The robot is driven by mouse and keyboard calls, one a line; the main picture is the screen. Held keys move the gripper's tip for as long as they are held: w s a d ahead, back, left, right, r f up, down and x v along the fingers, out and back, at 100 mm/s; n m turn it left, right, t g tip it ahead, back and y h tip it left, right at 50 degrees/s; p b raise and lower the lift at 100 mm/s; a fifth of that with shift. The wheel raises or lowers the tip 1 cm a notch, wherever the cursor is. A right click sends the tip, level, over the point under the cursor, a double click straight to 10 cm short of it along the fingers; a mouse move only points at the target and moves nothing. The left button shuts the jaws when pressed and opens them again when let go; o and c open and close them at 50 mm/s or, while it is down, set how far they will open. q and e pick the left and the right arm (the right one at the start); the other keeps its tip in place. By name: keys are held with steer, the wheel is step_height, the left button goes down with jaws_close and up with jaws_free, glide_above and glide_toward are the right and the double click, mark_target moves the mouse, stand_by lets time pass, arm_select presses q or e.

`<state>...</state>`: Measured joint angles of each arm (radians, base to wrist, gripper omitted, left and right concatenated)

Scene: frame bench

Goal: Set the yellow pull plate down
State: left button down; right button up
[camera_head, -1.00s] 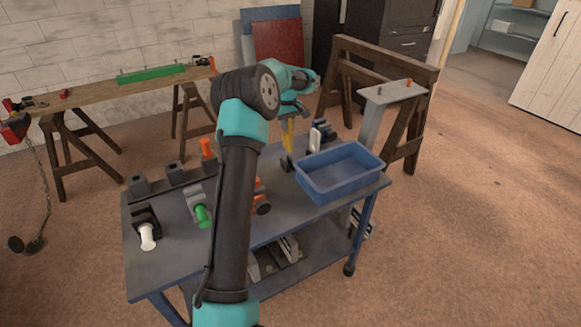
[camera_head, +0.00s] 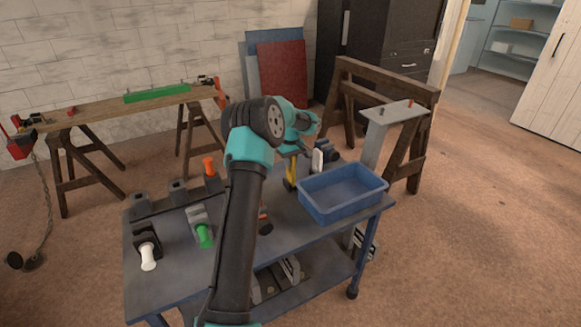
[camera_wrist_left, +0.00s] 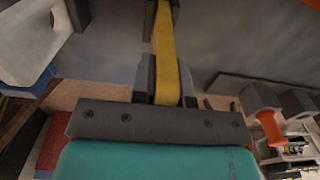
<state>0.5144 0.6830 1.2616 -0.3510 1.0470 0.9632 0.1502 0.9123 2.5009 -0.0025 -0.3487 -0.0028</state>
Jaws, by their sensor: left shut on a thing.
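The yellow pull plate (camera_head: 290,172) hangs upright below my left gripper (camera_head: 292,150) over the back of the blue-grey bench (camera_head: 170,268), left of the blue bin. In the left wrist view the yellow plate (camera_wrist_left: 166,50) runs between the two fingers of my left gripper (camera_wrist_left: 165,78), which is shut on it. Its far end meets a dark part (camera_wrist_left: 165,6) at the top of that view. I cannot tell whether the plate touches the bench. My right gripper is not in view.
A blue bin (camera_head: 325,212) stands on the bench right of the plate. A white and dark blue part (camera_head: 318,160) stands close behind it. Green-handled (camera_head: 203,236) and white-handled (camera_head: 148,256) clamps sit at the left. An orange-handled part (camera_head: 209,168) stands at the back.

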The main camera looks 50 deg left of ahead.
arm_select(q)
steer(key=shift+f, duration=1.15)
steer(key=shift+f, duration=0.15)
steer(key=c, duration=1.1)
jaws_free()
step_height(320, 180, up, 12)
steer(key=shift+r, duration=0.1)
